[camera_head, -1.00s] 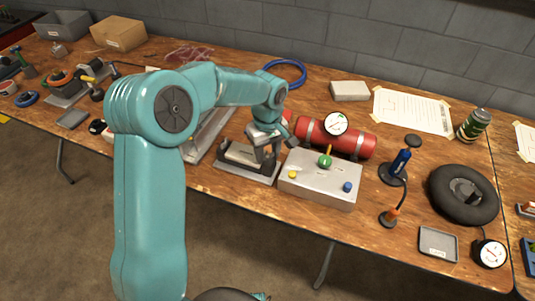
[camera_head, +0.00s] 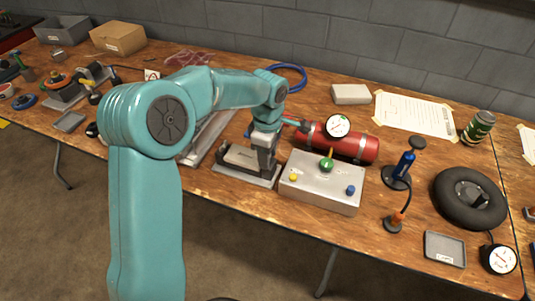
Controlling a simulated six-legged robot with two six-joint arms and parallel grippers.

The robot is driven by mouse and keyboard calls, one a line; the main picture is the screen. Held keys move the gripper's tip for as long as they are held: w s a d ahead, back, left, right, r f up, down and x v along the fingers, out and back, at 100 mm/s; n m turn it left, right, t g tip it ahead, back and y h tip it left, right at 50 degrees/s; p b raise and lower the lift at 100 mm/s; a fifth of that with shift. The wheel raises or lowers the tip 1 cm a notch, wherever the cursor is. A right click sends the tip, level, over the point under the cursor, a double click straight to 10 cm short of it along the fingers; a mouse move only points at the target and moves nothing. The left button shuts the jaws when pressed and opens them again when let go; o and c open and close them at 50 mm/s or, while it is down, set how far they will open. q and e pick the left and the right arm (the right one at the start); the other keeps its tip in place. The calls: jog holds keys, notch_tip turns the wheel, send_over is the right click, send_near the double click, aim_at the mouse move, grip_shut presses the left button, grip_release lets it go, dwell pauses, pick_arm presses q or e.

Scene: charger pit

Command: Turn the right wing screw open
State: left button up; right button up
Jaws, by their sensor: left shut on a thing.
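A grey clamp fixture (camera_head: 232,173) holding a pale block (camera_head: 240,157) sits near the front edge of the bench. My left arm comes in from the left, bends over and points down at the fixture's right end. My left gripper (camera_head: 265,160) is there, shut on the right wing screw. The screw itself is hidden by the gripper. A dark post stands at the fixture's left end. My right gripper is not in view.
A metal control box (camera_head: 318,189) with green, yellow and blue knobs stands close to the right of the gripper. A red cylinder with a gauge (camera_head: 352,147) lies behind it. A blue hand pump (camera_head: 402,165) and a black tyre (camera_head: 470,201) are further right.

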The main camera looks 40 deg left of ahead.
pick_arm(q)
jog(key=shift+r, duration=0.15)
dwell(0.3)
jog(key=o, duration=1.1)
jog(key=shift+c, duration=0.2)
notch_tip(320, 180, up, 16)
jog(key=p, duration=0.2)
jog(key=shift+r+p, duration=0.15)
jog(key=shift+p, duration=0.2)
jog(key=shift+s, duration=0.15)
